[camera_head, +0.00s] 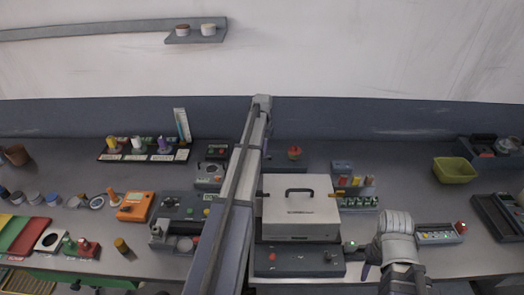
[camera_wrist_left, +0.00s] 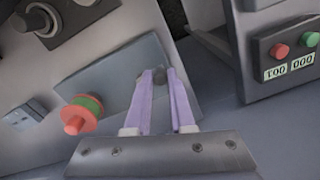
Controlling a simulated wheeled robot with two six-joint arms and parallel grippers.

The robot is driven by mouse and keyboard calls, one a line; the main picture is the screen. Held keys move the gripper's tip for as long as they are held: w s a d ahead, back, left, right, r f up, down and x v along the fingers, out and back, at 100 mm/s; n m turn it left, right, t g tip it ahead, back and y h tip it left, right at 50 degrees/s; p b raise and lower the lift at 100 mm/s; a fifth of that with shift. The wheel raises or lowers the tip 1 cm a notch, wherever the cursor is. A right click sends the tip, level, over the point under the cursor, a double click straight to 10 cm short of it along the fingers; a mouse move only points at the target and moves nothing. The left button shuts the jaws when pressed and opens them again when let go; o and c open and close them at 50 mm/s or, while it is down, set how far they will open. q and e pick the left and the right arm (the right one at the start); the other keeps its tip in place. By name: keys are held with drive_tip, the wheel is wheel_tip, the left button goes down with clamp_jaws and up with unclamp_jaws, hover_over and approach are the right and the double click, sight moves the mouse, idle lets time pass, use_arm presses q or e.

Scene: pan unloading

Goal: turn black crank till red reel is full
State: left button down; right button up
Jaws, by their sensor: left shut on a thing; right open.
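In the left wrist view, my left gripper (camera_wrist_left: 160,82) has its purple fingers shut on a small dark knob, which looks like the handle of the black crank (camera_wrist_left: 159,73). The knob is at a grey panel; the rest of the crank is hidden. Left of the fingers is the red reel (camera_wrist_left: 74,122), with red ends and a green band between. A small red thing, perhaps the reel, shows in the head view (camera_head: 294,152). My left gripper is not clear there. My right gripper (camera_head: 374,271) is open near the table's front edge, partly hidden by its wrist.
A panel with red and green buttons and counters (camera_wrist_left: 287,60) stands right of my left gripper. A white box with a black handle (camera_head: 300,215) stands mid-table. A yellow-green bowl (camera_head: 454,170) is at right. Several devices crowd the left side.

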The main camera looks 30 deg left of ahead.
use_arm(q)
drive_tip(key=c, duration=0.8)
unclamp_jaws()
drive_tip(key=shift+o, duration=0.2)
drive_tip(key=shift+r, duration=0.1)
wheel_tip(320, 180, up, 8)
drive_tip(key=p, duration=0.8)
drive_tip(key=shift+f, duration=0.2)
